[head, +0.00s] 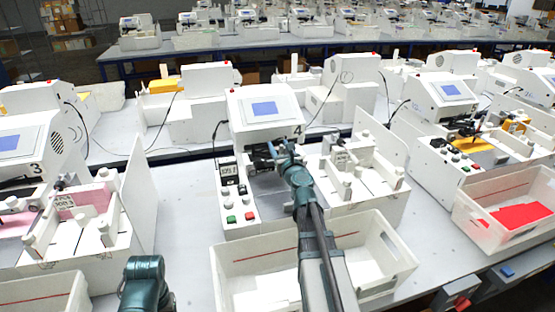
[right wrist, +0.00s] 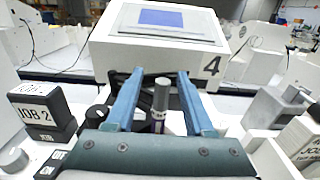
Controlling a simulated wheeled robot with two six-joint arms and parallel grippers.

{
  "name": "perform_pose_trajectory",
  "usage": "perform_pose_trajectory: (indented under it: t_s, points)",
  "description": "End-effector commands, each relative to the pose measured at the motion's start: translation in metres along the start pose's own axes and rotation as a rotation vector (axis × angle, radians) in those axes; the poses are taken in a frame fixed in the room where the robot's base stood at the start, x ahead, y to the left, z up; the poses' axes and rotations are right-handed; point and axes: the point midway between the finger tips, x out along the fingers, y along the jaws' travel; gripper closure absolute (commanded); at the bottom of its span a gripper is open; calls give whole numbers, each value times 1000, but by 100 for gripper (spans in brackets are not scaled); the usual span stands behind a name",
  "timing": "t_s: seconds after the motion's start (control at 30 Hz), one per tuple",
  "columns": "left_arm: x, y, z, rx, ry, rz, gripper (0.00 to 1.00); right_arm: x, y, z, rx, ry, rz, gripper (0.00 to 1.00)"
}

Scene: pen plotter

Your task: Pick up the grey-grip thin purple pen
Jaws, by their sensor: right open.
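The pen (right wrist: 160,95) stands upright in the right wrist view, with a grey grip at the top and a narrow purple part lower down. My right gripper (right wrist: 160,76) is open, with one blue finger on each side of the pen. I cannot tell whether either finger touches it. In the head view my right gripper (head: 281,150) is in front of the white machine marked 4 (head: 262,121), and the pen is too small or hidden to make out. The lower end of the pen is hidden behind my gripper's body. My left gripper is out of the head view.
A dark JOB 2 block (right wrist: 42,108) stands left of the gripper. A white label block (right wrist: 303,140) is at the right. The machine's screen housing (right wrist: 155,48) rises close behind the pen. A white bin (head: 232,262) sits under my right arm in front.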

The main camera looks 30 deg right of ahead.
Motion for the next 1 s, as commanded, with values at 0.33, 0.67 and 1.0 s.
perform_pose_trajectory:
  t_s: [0.33, 0.67, 1.0]
  points:
    - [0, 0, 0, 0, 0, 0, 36, 8, -2, 0, 0, 0, -2, 52]
    - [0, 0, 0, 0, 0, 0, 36, 8, -2, 0, 0, 0, -2, 100]
    - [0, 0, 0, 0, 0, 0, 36, 8, -2, 0, 0, 0, -2, 100]
